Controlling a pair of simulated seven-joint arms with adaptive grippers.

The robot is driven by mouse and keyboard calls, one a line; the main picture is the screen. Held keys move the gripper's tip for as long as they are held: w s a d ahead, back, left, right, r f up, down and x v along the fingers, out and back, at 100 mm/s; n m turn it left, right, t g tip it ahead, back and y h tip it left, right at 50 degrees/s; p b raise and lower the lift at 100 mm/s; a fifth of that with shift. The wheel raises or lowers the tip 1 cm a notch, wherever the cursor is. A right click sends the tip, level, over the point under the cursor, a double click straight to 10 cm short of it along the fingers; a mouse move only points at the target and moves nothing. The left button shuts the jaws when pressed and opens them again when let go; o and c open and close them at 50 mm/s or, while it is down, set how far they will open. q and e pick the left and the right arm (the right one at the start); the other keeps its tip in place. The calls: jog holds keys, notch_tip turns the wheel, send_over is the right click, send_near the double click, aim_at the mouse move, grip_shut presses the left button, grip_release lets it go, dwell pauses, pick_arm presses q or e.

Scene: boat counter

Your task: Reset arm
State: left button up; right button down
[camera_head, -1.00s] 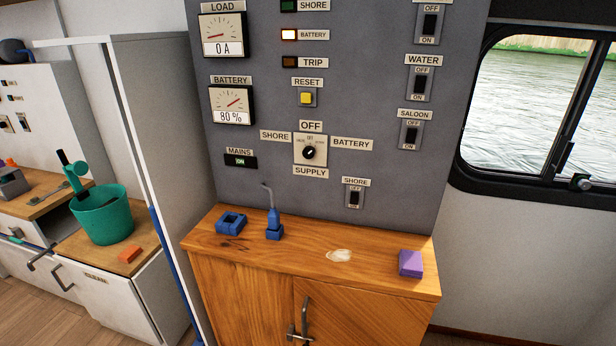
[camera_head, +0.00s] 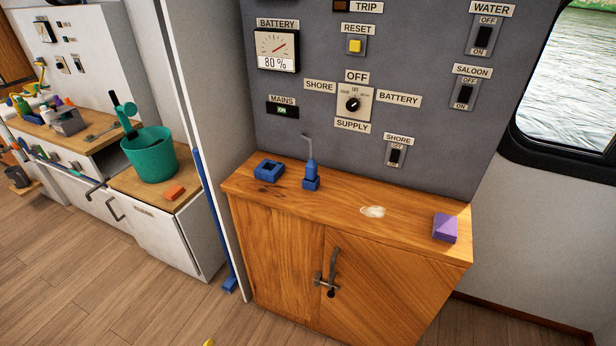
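Neither of my grippers shows in the head view. A small yellow piece (camera_head: 209,342) shows at the bottom edge, too cut off to tell what it is. The wooden counter cabinet (camera_head: 400,210) stands in front of the grey switch panel (camera_head: 290,150). On its top are a blue square holder (camera_head: 269,169), a blue tool with a thin bent tip (camera_head: 311,172) in a blue base, a whitish smear (camera_head: 373,211) and a purple block (camera_head: 445,228). The supply dial (camera_head: 352,104) and the yellow reset button (camera_head: 355,46) are on the panel.
At the left, a white counter holds a green bucket (camera_head: 150,155) and an orange block (camera_head: 174,192). A white partition (camera_head: 200,80) separates it from the cabinet. The cabinet door has a metal handle (camera_head: 330,272). Wooden floor (camera_head: 90,285) is open at the lower left.

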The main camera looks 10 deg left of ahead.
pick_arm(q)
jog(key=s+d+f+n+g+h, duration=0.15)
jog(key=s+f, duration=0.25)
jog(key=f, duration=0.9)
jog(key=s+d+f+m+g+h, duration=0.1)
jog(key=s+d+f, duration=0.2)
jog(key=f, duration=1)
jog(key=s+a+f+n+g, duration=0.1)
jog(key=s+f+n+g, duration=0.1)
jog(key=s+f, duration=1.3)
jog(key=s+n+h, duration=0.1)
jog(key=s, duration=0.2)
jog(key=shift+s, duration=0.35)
